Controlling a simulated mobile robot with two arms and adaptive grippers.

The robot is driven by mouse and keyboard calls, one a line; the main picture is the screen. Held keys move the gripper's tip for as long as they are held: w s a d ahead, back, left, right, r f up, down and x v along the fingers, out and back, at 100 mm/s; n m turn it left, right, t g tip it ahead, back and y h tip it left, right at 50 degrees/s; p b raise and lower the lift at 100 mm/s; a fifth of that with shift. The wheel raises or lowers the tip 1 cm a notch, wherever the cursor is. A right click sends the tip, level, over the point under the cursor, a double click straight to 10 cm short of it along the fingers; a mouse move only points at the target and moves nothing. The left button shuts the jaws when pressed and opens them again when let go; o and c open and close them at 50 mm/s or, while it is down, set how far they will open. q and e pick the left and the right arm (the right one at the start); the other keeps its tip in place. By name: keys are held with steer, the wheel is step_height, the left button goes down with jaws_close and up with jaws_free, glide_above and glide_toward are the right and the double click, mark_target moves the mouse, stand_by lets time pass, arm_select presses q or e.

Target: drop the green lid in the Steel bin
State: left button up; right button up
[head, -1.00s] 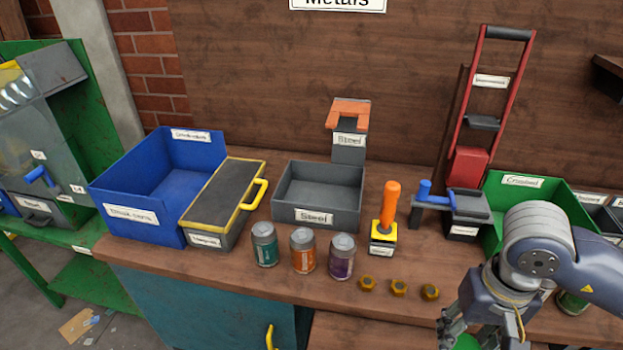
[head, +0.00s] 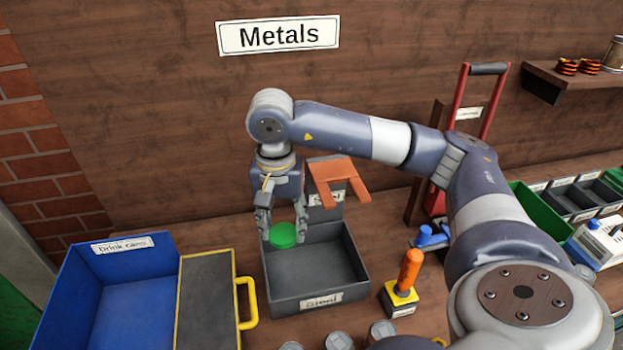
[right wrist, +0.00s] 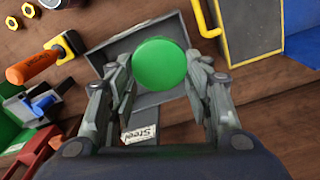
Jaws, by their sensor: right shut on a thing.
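The green lid (head: 283,235) is a round disc held in my right gripper (head: 283,224), whose fingers point down. In the head view it shows over the left part of the grey Steel bin (head: 345,290), above its floor. In the right wrist view the lid (right wrist: 159,64) sits between the two fingers (right wrist: 160,78), with the open Steel bin (right wrist: 112,52) beneath and around it. The bin looks empty where its floor shows. My left gripper is not in view.
An orange bracket (head: 338,180) stands at the bin's back edge, close to my right gripper. A blue Drink cans bin (head: 85,310) and a yellow-edged box (head: 207,300) are to the left. An orange-handled switch (head: 409,275) stands right. Cans (head: 338,341) line the front.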

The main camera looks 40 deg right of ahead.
arm_select(q)
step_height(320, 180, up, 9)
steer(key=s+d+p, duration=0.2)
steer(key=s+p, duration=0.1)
steer(key=p, duration=0.5)
arm_select(e)
steer(key=w+d+r+m, duration=0.2)
steer(key=d+r+m, duration=0.7)
steer(key=d+r, duration=0.35)
steer(key=f+b, duration=0.3)
steer(key=shift+d+f+m+b, duration=0.2)
steer(key=shift+f+m+b, duration=0.1)
steer(key=shift+f+b, duration=0.5)
steer(key=shift+f, duration=0.2)
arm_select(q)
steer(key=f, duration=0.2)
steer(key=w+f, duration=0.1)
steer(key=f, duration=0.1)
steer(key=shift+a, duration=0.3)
arm_select(e)
steer(key=o, duration=0.7)
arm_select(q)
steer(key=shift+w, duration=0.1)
arm_select(e)
steer(key=shift+o, duration=0.2)
